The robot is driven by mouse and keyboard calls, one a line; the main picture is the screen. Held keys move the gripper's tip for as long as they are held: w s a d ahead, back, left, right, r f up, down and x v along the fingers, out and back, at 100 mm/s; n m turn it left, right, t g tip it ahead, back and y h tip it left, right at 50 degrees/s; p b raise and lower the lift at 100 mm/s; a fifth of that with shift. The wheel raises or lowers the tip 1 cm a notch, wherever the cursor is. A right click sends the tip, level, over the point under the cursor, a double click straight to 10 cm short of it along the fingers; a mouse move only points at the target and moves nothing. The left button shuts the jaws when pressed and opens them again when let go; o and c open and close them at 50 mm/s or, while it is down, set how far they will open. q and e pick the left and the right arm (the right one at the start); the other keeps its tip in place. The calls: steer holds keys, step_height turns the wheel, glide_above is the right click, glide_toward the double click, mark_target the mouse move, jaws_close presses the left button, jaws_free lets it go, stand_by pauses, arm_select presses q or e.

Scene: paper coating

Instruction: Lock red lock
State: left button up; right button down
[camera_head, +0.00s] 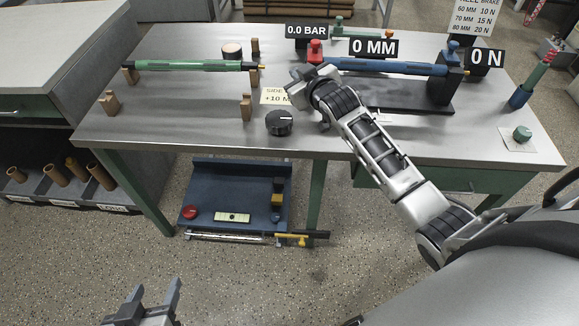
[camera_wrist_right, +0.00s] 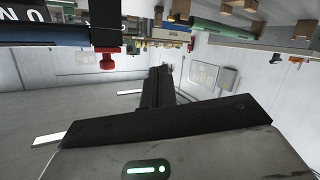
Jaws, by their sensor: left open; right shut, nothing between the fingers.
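The red lock (camera_head: 316,51) is a small red knob on the left end of the blue cylinder's (camera_head: 385,67) stand, at the back of the workbench. It also shows in the right wrist view (camera_wrist_right: 108,59), where the scene appears upside down. My right gripper (camera_head: 303,75) is shut and empty, just in front of and below the red lock in the head view. In the right wrist view its dark fingers (camera_wrist_right: 157,88) appear beside the lock; I cannot tell whether they touch it. My left gripper (camera_head: 147,300) is open and empty, low in front of the bench.
A green cylinder (camera_head: 190,65) rests on wooden supports on the bench's left. A black dial (camera_head: 279,122) sits near the front edge. A blue lock (camera_head: 453,49) tops the right-hand block. Signs read 0.0 BAR (camera_head: 307,31), 0 MM (camera_head: 373,47) and 0 N (camera_head: 486,58).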

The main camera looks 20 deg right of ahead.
steer(key=s+a+f+g+y+b, duration=0.2)
steer(key=s+a+f, duration=0.7)
steer(key=s+f, duration=0.3)
steer(key=shift+s+a+f+y, duration=0.2)
steer(key=shift+s+y, duration=0.2)
steer(key=shift+s, duration=1.15)
